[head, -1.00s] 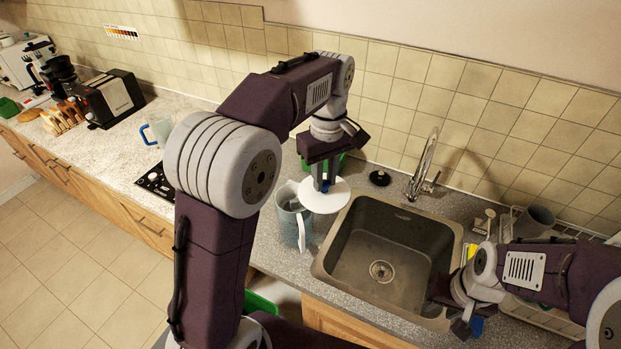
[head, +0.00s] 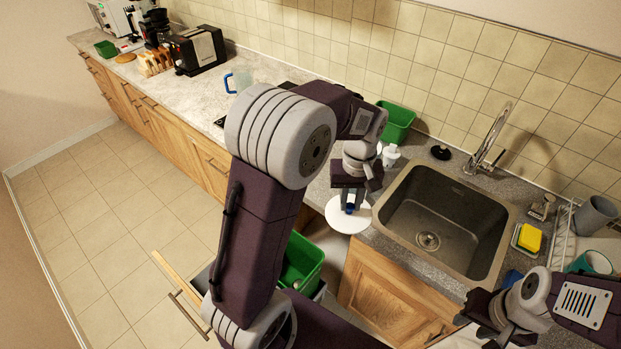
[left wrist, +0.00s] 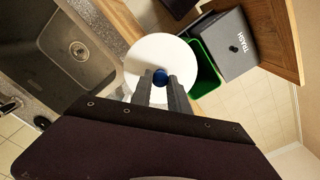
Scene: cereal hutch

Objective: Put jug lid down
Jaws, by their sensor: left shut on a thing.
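My left gripper (head: 350,207) is shut on the blue knob of a round white lid (head: 337,220). The lid hangs level by the counter's front edge, left of the sink. In the left wrist view the fingers (left wrist: 165,92) pinch the blue knob (left wrist: 160,77) in the middle of the white lid (left wrist: 150,57), which overlaps a green-rimmed bin below. A pale jug with a blue handle (head: 240,79) stands on the counter further left. My right gripper (head: 492,330) is low at the bottom right, and its fingers are not clear.
A sink (head: 440,222) with a tap (head: 492,140) is right of the lid. A green bin (head: 301,262) and a grey trash bin (left wrist: 224,45) sit in an open pull-out below the counter. A green container (head: 396,121) and a black plug (head: 441,153) stand behind the sink.

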